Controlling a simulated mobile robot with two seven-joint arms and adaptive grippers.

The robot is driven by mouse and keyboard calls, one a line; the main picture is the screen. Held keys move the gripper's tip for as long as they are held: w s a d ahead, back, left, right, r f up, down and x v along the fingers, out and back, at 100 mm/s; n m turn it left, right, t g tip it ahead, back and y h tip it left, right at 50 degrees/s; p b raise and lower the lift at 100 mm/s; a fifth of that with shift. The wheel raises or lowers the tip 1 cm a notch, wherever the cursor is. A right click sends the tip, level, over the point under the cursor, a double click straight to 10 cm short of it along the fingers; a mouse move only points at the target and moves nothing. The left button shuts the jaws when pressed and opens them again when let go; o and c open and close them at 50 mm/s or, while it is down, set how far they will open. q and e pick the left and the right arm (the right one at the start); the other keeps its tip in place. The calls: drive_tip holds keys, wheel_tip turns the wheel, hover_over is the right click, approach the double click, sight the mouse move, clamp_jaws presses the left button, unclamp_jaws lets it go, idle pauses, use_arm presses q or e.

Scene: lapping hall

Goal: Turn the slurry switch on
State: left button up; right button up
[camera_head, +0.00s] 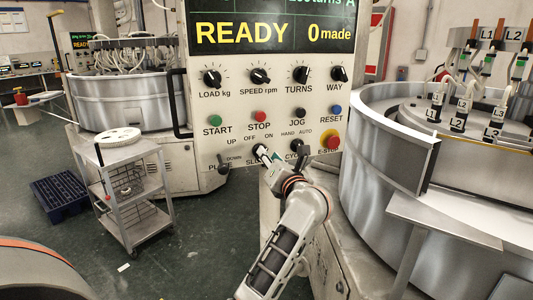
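The control panel (225,118) faces me in the upper middle, with a READY screen on top. The slurry switch is in its lowest row, below the OFF and ON marks, and its label is partly covered. My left gripper (262,153) is right at that switch and hides most or all of it. I cannot tell the switch's position, nor whether the gripper touches it. The gripper is small and foreshortened here, so its finger opening does not show. My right gripper is not in view.
Beside the switch are the UP/DOWN lever (223,169) on the left and the HAND/AUTO knob (298,147) on the right. The red emergency button (332,142) is further right. A big steel lapping machine (385,185) stands right; a grey trolley (128,190) stands left.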

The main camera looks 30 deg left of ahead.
use_arm(q)
drive_tip(key=v, duration=0.8)
drive_tip(key=shift+s+d, duration=0.15)
